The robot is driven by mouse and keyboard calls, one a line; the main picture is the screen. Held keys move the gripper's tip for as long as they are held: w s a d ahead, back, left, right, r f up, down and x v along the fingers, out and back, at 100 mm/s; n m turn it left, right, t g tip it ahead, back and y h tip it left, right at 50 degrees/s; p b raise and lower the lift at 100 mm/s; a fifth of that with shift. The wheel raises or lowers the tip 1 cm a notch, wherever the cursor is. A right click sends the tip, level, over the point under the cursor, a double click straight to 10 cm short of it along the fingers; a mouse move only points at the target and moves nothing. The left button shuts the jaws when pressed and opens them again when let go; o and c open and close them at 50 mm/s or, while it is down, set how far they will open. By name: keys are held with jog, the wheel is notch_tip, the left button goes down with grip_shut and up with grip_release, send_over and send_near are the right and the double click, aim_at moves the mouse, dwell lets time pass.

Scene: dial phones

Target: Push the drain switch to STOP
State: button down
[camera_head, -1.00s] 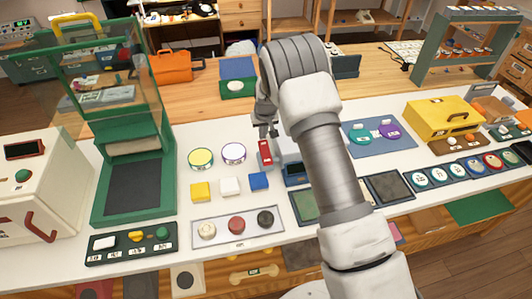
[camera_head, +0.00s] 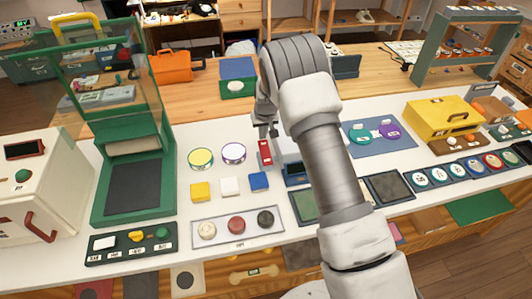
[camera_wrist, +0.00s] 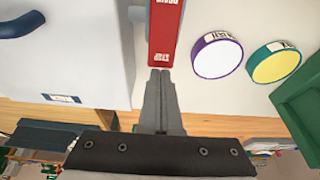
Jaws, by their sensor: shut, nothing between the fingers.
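The drain switch is a red plate (camera_head: 265,153) with white lettering on the white tabletop, beside a pale box. In the wrist view the red plate (camera_wrist: 164,32) shows a STOP label at its end nearest my fingers and another label farther up. A grey strip runs along its left side; the lever's position is unclear. My gripper (camera_wrist: 160,76) is shut and empty, its fingertips close to the STOP end; contact cannot be told. In the head view my gripper (camera_head: 268,132) points down at the plate's far end.
Purple-rimmed (camera_head: 233,153) and yellow (camera_head: 201,159) round buttons lie left of the switch. Yellow, white and blue (camera_head: 259,181) blocks sit in front. The pale box (camera_wrist: 65,50) stands close beside the switch. A green-framed press (camera_head: 130,185) is farther left.

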jog(key=shift+f+b, duration=0.7)
jog(key=shift+f, duration=0.45)
jog(key=shift+f+b, duration=0.15)
jog(key=shift+b, duration=0.25)
jog(key=shift+r, duration=0.2)
jog(key=shift+r+p, duration=0.55)
jog(key=shift+r, duration=1.1)
jog(key=shift+r, duration=0.1)
